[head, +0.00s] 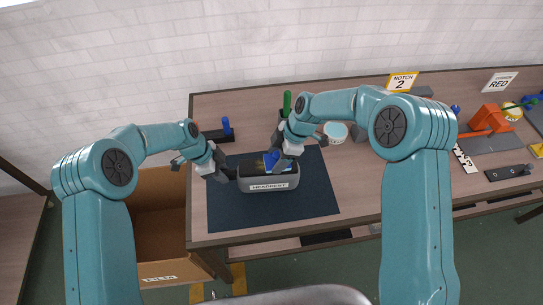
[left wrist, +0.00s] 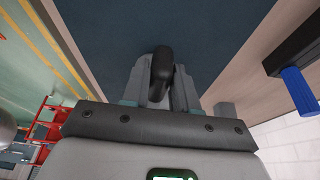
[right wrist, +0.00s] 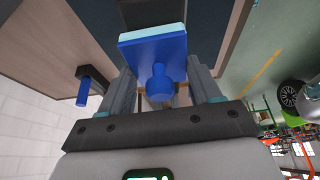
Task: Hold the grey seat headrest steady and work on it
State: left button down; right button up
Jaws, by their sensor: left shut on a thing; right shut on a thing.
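The grey headrest (head: 268,185), a trough-like block labelled HEADREST, sits on the dark mat in the head view. My left gripper (head: 230,176) is at its left end. In the left wrist view, my left gripper (left wrist: 160,85) is shut on a black rounded post (left wrist: 162,65), apparently the headrest's end grip. My right gripper (head: 280,157) is above the headrest, shut on a blue tool (head: 271,161). In the right wrist view the blue tool (right wrist: 155,50) has a knob handle and a flat plate with a pale edge. Whether it touches the headrest is unclear.
The dark mat (head: 235,217) lies near the table's front left edge. Behind it are a black holder with a blue peg (head: 217,134), a green handle (head: 286,103) and a white round container (head: 335,132). An orange part (head: 490,118) lies far right. A cardboard box (head: 160,225) stands below left.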

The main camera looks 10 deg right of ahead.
jog(key=shift+d, duration=0.55)
jog(key=shift+s+f, duration=0.1)
pick_arm(q)
jog(key=shift+r, duration=0.1)
pick_arm(e)
jog(key=shift+a+f, duration=0.2)
jog(key=shift+a, duration=1.25)
jog(key=shift+a+f, duration=0.1)
jog(key=shift+a, duration=0.05)
jog(key=shift+r, duration=1.65)
